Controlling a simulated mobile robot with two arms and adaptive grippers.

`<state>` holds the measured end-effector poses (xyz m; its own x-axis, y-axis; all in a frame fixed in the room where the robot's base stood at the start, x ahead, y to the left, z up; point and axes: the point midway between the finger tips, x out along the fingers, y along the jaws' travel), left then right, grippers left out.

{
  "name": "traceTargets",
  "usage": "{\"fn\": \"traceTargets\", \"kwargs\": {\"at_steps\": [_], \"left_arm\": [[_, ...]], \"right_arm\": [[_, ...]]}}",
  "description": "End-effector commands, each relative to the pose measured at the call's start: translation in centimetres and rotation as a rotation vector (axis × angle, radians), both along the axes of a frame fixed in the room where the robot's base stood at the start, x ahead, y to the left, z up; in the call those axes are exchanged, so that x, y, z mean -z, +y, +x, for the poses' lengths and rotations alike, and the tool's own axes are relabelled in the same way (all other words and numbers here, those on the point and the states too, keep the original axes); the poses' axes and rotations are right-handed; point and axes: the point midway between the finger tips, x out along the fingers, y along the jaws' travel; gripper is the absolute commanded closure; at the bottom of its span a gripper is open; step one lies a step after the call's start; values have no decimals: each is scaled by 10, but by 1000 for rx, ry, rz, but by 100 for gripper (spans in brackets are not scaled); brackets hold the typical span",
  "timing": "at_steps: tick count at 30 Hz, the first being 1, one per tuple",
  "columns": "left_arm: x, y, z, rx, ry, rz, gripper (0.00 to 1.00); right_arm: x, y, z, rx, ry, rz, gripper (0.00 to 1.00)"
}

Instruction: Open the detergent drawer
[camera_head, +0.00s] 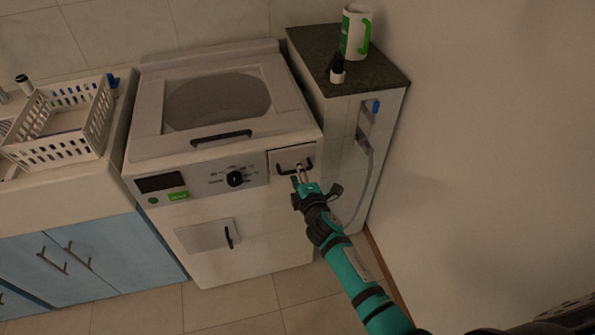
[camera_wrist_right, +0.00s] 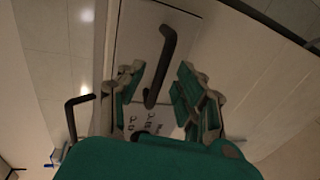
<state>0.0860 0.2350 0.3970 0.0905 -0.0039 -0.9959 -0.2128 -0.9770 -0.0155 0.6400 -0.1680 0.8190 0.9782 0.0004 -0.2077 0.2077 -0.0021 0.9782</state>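The detergent drawer (camera_head: 287,157) is the small white front at the right end of the washing machine's control panel and looks shut. Its black bar handle (camera_head: 281,170) faces me. My right gripper (camera_head: 299,177) is at the right part of this handle. In the right wrist view the drawer handle (camera_wrist_right: 161,60) stands in the gap between the two spread fingers of the right gripper (camera_wrist_right: 158,88). The fingers look apart from the handle, though its lower end is close to them. My left gripper is not in view.
The washing machine (camera_head: 290,240) has a dial (camera_head: 235,179), a lid handle (camera_head: 221,136) and a lower flap (camera_head: 208,236). A white basket (camera_head: 65,145) is left.

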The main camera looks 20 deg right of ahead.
Motion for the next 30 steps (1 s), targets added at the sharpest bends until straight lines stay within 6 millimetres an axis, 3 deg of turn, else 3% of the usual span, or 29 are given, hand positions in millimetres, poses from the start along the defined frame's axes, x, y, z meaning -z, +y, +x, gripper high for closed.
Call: {"fn": "traceTargets", "kwargs": {"at_steps": [6, 14, 23, 30], "left_arm": [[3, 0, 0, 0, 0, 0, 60], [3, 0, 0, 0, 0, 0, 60], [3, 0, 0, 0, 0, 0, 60], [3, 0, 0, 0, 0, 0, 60]], "right_arm": [[4, 0, 17, 0, 0, 1, 66], [4, 0, 18, 0, 0, 1, 66], [4, 0, 18, 0, 0, 1, 100], [4, 0, 18, 0, 1, 1, 100]]}}
